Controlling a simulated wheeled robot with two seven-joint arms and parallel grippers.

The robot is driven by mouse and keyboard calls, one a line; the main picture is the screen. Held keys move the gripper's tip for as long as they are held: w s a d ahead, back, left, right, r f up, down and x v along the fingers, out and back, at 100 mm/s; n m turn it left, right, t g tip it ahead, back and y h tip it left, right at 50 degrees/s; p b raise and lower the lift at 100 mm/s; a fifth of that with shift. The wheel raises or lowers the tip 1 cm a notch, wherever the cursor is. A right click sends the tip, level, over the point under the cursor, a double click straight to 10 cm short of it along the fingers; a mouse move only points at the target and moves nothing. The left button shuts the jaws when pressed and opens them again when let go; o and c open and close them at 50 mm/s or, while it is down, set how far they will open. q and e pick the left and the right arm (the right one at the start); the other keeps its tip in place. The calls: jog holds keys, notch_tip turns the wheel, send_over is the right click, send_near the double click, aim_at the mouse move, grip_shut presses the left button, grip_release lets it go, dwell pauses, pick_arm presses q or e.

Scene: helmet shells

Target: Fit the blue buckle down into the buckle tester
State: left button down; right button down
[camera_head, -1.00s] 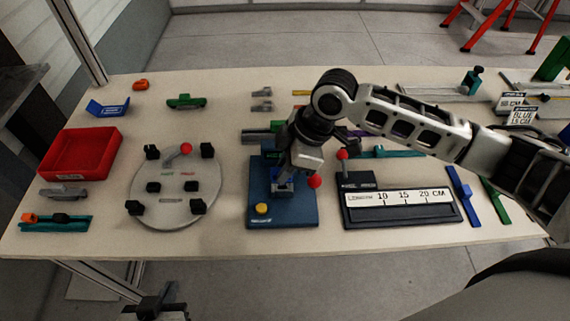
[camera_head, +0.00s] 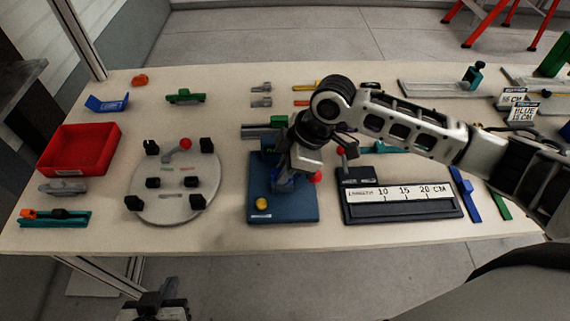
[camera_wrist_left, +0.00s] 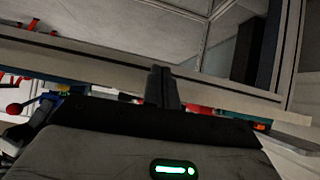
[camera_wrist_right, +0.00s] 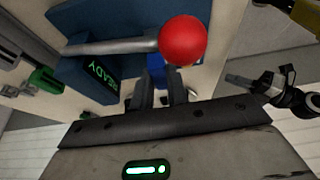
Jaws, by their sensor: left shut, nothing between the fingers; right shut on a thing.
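The buckle tester (camera_head: 264,212) is a dark blue block on the table with a yellow button at its front and a red-balled lever. In the right wrist view its READY panel (camera_wrist_right: 96,82) glows green and its red ball (camera_wrist_right: 183,40) is close beside my fingers. My right gripper (camera_head: 287,176) is shut on the blue buckle (camera_wrist_right: 156,68), over the middle of the tester. The buckle is mostly hidden by the fingers, and I cannot tell how deep it sits. My left gripper (camera_wrist_left: 163,84) is shut and empty, low in front of the table edge.
A round grey fixture (camera_head: 174,208) stands left of the tester, and a length gauge (camera_head: 400,206) stands close on its right. A red tray (camera_head: 80,150), a blue bracket (camera_head: 107,104) and a green part (camera_head: 185,96) lie to the left. My right arm crosses above the table's right side.

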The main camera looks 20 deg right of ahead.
pick_arm(q)
jog(key=shift+f, duration=0.1)
pick_arm(e)
jog(key=shift+f, duration=0.45)
jog(key=c, duration=1.3)
grip_release()
jog(key=v, duration=0.3)
pick_arm(q)
jog(key=shift+s+a+f, duration=0.1)
jog(key=shift+f, duration=0.4)
pick_arm(e)
jog(key=v, duration=1.2)
jog(key=shift+r, duration=0.4)
jog(key=shift+s+d, duration=0.15)
jog(key=shift+s, duration=0.05)
